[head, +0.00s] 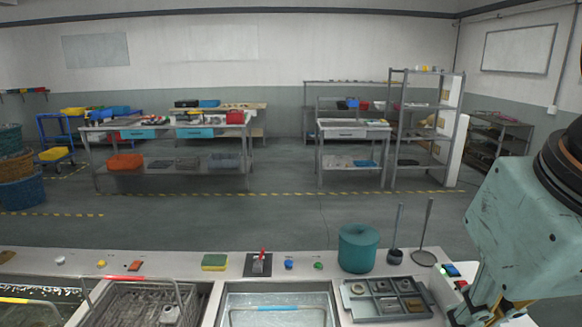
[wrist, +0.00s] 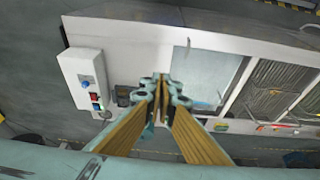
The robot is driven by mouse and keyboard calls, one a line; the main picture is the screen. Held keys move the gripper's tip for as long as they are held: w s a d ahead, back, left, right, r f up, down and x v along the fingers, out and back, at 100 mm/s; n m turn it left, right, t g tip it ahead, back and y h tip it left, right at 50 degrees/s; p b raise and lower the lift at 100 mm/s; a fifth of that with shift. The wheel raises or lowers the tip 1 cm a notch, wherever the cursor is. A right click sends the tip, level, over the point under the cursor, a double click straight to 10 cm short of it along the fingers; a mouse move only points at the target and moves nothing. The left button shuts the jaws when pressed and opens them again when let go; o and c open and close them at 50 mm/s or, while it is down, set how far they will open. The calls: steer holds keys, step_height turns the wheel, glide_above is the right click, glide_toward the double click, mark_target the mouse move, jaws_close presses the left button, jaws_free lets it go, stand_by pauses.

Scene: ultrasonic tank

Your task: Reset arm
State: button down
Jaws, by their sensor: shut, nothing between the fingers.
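My gripper (wrist: 160,80) is shut and empty in the wrist view, its two fingertips together above the bench. My teal arm stands at the right edge of the head view, with the gripper's linkage (head: 490,312) low at the bottom right, partly cut off by the frame. The bench (head: 210,262) runs along the bottom of the head view. In the wrist view, a basin (wrist: 215,62) lies to the right of the fingertips and a white control box (wrist: 84,75) with a blue knob to the left.
A compartment tray (head: 372,311) with small parts, a teal cylinder (head: 357,248) and two upright rods stand near my arm. A wire basket (head: 140,300) sits left of the basin (head: 235,300). A sponge (head: 214,262) and small items line the back. Open floor lies beyond.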

steer(key=s, duration=0.1)
steer(key=s+f, duration=0.1)
steer(key=shift+s+a+f, duration=0.1)
steer(key=shift+s+a, duration=0.15)
steer(key=shift+s, duration=0.05)
steer(key=c, duration=3.4)
jaws_free()
